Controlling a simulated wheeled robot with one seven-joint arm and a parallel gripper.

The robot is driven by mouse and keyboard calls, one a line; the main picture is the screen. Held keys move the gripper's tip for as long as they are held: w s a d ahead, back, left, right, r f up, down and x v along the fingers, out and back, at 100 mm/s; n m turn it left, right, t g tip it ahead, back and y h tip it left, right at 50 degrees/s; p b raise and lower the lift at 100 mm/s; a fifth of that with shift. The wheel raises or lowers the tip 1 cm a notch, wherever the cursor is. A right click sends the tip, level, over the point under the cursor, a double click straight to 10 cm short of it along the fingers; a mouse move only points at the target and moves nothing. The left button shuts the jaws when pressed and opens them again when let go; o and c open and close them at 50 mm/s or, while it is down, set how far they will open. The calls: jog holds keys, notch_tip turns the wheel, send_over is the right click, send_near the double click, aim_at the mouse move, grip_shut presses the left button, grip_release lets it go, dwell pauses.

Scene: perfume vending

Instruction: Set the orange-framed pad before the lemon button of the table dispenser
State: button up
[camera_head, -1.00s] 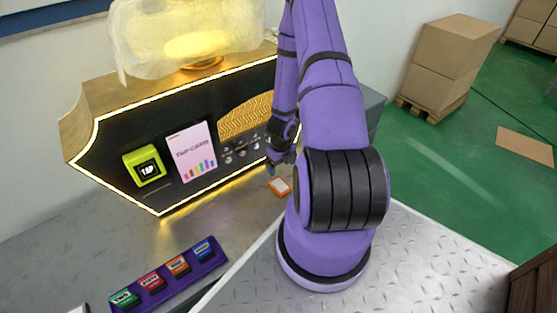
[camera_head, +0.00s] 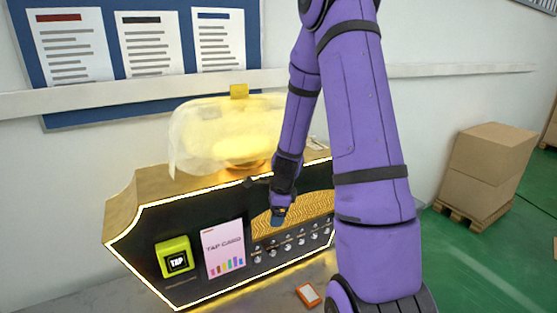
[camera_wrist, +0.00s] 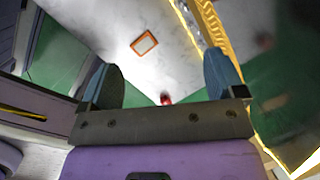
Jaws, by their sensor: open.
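The orange-framed pad (camera_head: 308,294), with a white face, lies flat on the grey table in front of the dispenser, near its right part. It also shows in the wrist view (camera_wrist: 144,43), apart from my fingers. The table dispenser (camera_head: 140,247) is black and gold with a glowing outline. Its row of small silver buttons (camera_head: 290,245) is on the lower right front; their labels are too small to read, so I cannot tell which is lemon. My gripper (camera_head: 277,217) hangs in front of the gold wavy panel, above the pad. In the wrist view its blue fingers (camera_wrist: 162,80) are spread and empty.
The dispenser front carries a yellow TAP block (camera_head: 174,257) and a TAP CARD panel (camera_head: 224,250). A glowing translucent cover (camera_head: 225,135) sits on top. Cardboard boxes (camera_head: 489,165) stand on a pallet at the right. Bare table surrounds the pad.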

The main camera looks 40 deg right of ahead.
jog(key=s+a+r+n+t, duration=0.1)
jog(key=s+a+r+n, duration=0.2)
jog(key=a+r+n, duration=0.5)
jog(key=s+a+r+n, duration=0.2)
jog(key=a+r+n, duration=0.3)
jog(key=r, duration=0.7)
jog(key=s+a+r+n, duration=0.3)
jog(key=s+r+n, duration=0.2)
jog(key=s, duration=0.3)
jog(key=s+a+r+n+t, duration=0.1)
jog(key=s+a+r+n, duration=0.2)
jog(key=s+r+n, duration=0.2)
jog(key=s+n, duration=0.2)
jog(key=s, duration=0.2)
jog(key=shift+n, duration=0.3)
